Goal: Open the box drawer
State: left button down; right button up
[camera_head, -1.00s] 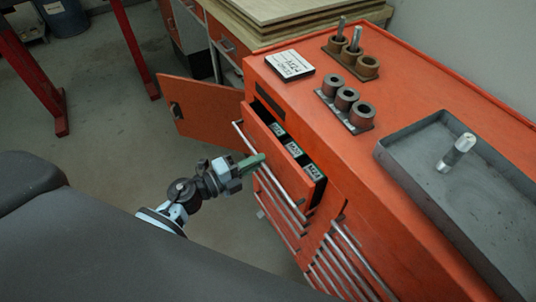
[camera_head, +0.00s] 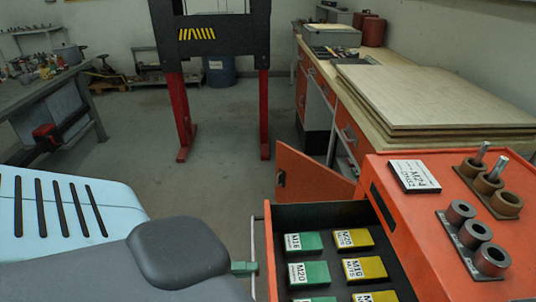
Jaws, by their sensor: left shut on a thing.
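The box drawer (camera_head: 325,217) is pulled out of the orange cabinet (camera_head: 446,214), showing green boxes (camera_head: 309,273) and yellow boxes (camera_head: 364,269) labelled with sizes such as M16 and M20. Its bar handle (camera_head: 253,236) runs along the drawer's left-facing front. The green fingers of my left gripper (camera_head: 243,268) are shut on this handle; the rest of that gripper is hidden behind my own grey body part. The drawer's near end lies beyond the bottom edge of the picture. My right gripper is not in view.
An orange cabinet door (camera_head: 311,178) stands open just beyond the drawer. A white M24 box (camera_head: 413,176) and holders with metal rings (camera_head: 474,236) are on the cabinet top. Boards (camera_head: 430,95) lie on the workbench behind. Grey floor (camera_head: 190,190) is clear left of the drawer.

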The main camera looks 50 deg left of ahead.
pick_arm(q)
jog(key=shift+s+a, duration=0.45)
jog(key=shift+s, duration=0.05)
jog(key=c, duration=1.5)
grip_release()
jog(key=shift+s, duration=0.1)
jog(key=b+v, duration=0.1)
jog(key=v, duration=0.6)
jog(key=shift+s+a, duration=0.2)
jog(key=shift+a, duration=0.05)
